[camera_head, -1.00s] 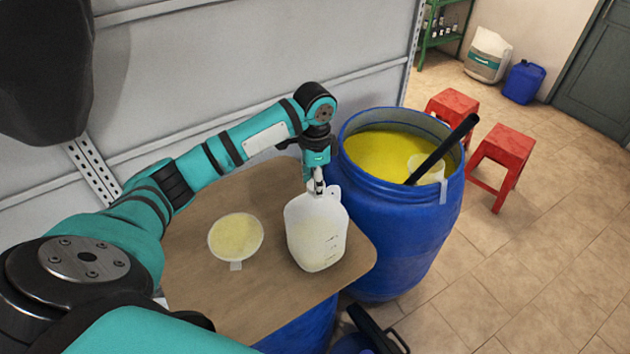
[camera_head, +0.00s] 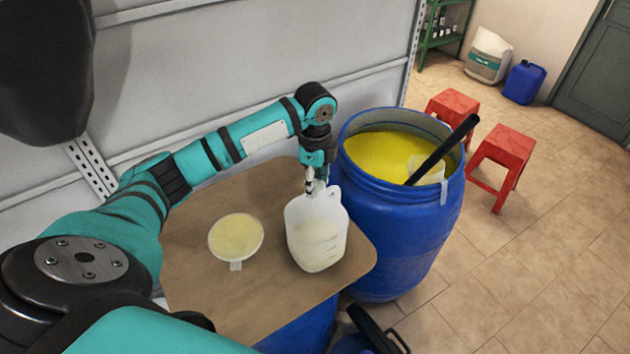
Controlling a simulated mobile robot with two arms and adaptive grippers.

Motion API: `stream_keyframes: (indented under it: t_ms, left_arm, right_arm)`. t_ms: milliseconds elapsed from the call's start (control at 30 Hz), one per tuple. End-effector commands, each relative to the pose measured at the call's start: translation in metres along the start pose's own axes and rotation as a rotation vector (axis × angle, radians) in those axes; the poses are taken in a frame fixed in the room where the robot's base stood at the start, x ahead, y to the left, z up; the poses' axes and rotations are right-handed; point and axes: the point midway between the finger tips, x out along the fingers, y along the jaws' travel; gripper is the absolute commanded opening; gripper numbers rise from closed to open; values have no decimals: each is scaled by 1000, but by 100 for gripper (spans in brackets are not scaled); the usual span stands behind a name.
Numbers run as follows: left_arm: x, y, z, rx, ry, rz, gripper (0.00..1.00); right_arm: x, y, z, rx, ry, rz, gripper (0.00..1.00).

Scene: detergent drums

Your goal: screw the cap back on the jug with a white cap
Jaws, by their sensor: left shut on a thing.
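The jug (camera_head: 318,238) is translucent white, with a moulded handle and level marks, and holds pale liquid. It stands upright near the right edge of the brown board. My left gripper (camera_head: 315,187) points down from above onto the jug's mouth. Its fingers are shut on the small white cap at the top of the neck. The cap is mostly hidden by the fingers and blends with the white jug, so I cannot tell how it sits on the thread. My right gripper is not in view.
A shallow cup of yellowish stuff (camera_head: 237,238) is left of the jug on the board (camera_head: 265,300). An open blue drum (camera_head: 405,230) of yellow liquid with a black stick (camera_head: 442,150) stands close on the right. Red stools (camera_head: 505,150) are beyond. A grey wall is behind.

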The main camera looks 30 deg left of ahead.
Motion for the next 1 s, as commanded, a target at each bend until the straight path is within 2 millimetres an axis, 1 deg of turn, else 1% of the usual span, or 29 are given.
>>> stream_keyframes:
  t_ms: [33,67,100,167,667,767,900,1000]
  left_arm:
    - [4,3,0,2,-3,10,5]
    - [4,3,0,1,-3,11,42]
    - [4,3,0,1,-3,11,48]
    - [4,3,0,1,-2,10,55]
    - [-2,1,0,-16,0,2,55]
    - [-2,1,-1,-121,0,2,55]
    - [-2,2,-1,-348,1,3,55]
    - [-2,2,-1,-459,1,2,55]
  right_arm:
    - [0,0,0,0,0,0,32]
    - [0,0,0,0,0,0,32]
    - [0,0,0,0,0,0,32]
    - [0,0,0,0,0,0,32]
    - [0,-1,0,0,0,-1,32]
    - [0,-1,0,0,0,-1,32]
    - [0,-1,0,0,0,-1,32]
    - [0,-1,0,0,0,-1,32]
